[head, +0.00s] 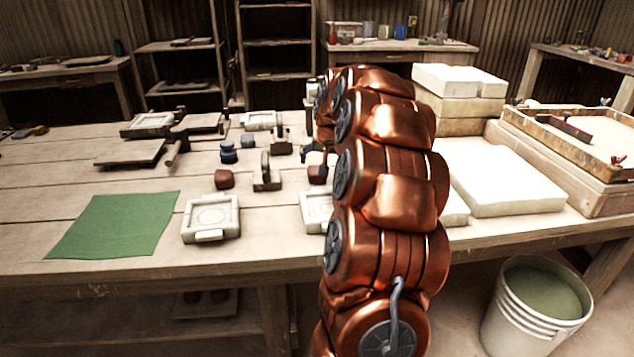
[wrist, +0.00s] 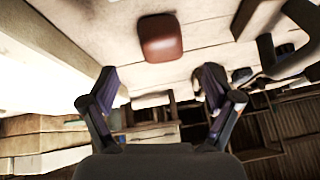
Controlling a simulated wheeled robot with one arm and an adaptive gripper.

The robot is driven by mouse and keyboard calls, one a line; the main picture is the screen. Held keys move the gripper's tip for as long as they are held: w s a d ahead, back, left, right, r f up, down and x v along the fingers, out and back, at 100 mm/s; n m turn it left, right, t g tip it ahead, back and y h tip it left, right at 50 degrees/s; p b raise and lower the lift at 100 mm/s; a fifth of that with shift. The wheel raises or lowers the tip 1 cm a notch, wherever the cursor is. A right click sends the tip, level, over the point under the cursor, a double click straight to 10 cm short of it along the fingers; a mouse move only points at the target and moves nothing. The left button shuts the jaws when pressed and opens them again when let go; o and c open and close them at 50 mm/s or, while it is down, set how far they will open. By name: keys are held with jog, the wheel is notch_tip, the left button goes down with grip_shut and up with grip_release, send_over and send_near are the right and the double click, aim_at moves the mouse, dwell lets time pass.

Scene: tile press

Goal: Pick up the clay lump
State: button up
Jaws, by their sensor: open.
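A reddish-brown clay lump (head: 318,174) sits on the workbench, partly hidden behind my arm in the head view. A reddish-brown block-like lump with rounded corners also shows in the wrist view (wrist: 160,38), beyond my fingertips and roughly centred between them. My gripper (wrist: 160,78) is open and empty, with its two fingers spread wide. In the head view my gripper (head: 313,153) is small and partly hidden by my arm, close to the lump. A second similar lump (head: 224,179) lies further left.
White square moulds (head: 211,220) and (head: 314,212) lie near the front edge. A green cloth (head: 115,225) lies at left. A small press (head: 266,175) stands between the lumps. White slabs (head: 500,178) fill the right, with a bucket (head: 530,315) on the floor.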

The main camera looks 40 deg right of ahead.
aim_at(317, 177)
jog(key=shift+b+x, duration=0.5)
jog(key=shift+x, duration=2.85)
jog(key=shift+w+a, duration=0.1)
jog(key=shift+r, duration=0.1)
jog(key=c, duration=1.5)
jog(key=shift+o, duration=0.2)
